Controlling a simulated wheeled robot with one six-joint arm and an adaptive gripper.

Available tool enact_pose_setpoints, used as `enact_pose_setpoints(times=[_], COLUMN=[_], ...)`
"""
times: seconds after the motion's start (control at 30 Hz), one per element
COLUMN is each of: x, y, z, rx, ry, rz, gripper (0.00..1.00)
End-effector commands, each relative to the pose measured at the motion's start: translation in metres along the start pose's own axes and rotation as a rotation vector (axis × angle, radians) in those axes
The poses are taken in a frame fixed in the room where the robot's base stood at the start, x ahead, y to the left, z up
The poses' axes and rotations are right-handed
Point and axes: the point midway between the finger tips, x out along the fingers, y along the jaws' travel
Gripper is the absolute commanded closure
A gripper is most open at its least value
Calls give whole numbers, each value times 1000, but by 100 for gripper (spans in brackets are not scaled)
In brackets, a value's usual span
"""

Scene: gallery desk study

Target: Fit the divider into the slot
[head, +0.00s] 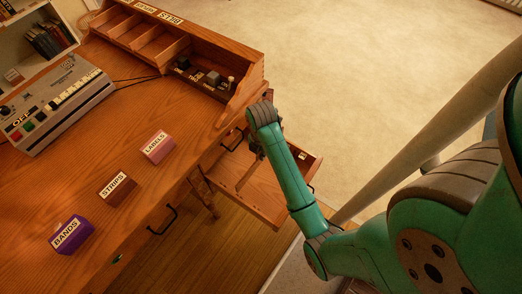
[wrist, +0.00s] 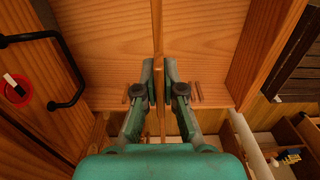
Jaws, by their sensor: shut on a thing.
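The divider (wrist: 158,30) is a thin wooden board, seen edge-on in the wrist view. My gripper (wrist: 161,92) is shut on it, one finger on each side. The divider stands over the open drawer (wrist: 105,40), running along the middle of it. Small wooden strips (wrist: 196,92) show on both sides of the fingers, by one end wall of the drawer; the slot between them is hidden by the fingers and divider. I cannot tell whether the divider is seated. In the head view the open drawer (head: 272,205) is below my arm, which hides part of it.
The desk (head: 125,140) bears boxes marked LABELS (head: 158,147), STRIPS (head: 117,187) and BANDS (head: 71,235), a switch console (head: 58,103) and an organizer (head: 170,45). A black drawer handle (wrist: 65,70) is left of the drawer in the wrist view. Carpet is clear beyond.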

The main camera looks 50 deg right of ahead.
Motion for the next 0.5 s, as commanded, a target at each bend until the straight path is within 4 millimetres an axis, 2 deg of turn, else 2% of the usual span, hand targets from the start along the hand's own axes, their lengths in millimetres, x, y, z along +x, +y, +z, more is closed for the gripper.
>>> enact_pose_setpoints(times=[0.3, 0.5], x=[25, 33], y=[0, 0], z=[0, 0], rx=[0, 0], ry=[1, 0], rz=[-1, 1], gripper=[100, 100])
